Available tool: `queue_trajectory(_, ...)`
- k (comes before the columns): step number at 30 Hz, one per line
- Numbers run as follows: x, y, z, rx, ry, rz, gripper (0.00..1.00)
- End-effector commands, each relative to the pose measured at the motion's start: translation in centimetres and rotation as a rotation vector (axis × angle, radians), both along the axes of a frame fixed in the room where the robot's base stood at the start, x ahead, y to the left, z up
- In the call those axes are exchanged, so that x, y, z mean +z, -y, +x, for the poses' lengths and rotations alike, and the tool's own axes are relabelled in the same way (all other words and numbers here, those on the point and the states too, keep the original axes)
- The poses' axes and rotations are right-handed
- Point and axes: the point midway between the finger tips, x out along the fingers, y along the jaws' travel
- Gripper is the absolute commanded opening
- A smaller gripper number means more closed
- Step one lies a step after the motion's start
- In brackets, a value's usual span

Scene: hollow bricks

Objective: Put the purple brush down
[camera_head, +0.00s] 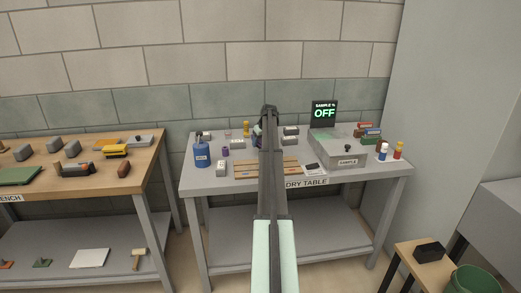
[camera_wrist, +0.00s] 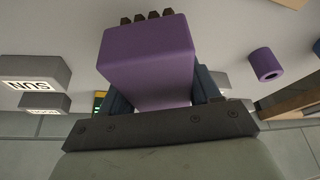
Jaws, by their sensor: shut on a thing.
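The purple brush (camera_wrist: 150,55) fills the middle of the wrist view, a purple block with short brown bristles at its far end. My gripper (camera_wrist: 155,92) is shut on it, with a dark finger on each side. In the head view my arm reaches over the grey dry table (camera_head: 235,187), and it hides the brush and most of the gripper. I cannot tell from these views whether the brush touches the tabletop.
A purple cylinder (camera_wrist: 267,64) lies near the brush. Labelled grey bricks (camera_wrist: 35,72) stand on the other side. The table also holds a blue jug (camera_head: 201,153), wooden slats (camera_head: 243,172), a grey box (camera_head: 335,151) and small bottles (camera_head: 398,151). Some bare tabletop shows at the front left.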

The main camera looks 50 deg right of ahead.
Motion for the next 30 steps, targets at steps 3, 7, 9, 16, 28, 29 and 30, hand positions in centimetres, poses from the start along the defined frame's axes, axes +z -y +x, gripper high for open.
queue_trajectory(3,-0.7,0.0,0.0,0.000,0.001,-0.001,0.33)
queue_trajectory(7,-2.0,0.0,0.0,0.000,0.000,0.000,0.33)
queue_trajectory(9,-3.0,0.0,0.0,-0.001,0.000,0.000,0.33)
queue_trajectory(16,-4.0,0.0,0.0,-0.002,0.001,-0.002,0.33)
queue_trajectory(28,-4.3,0.0,0.0,-0.001,0.001,-0.001,0.71)
queue_trajectory(29,-4.3,0.0,0.0,-0.001,0.001,-0.001,0.74)
queue_trajectory(30,-4.3,0.0,0.0,-0.001,0.001,-0.001,0.78)
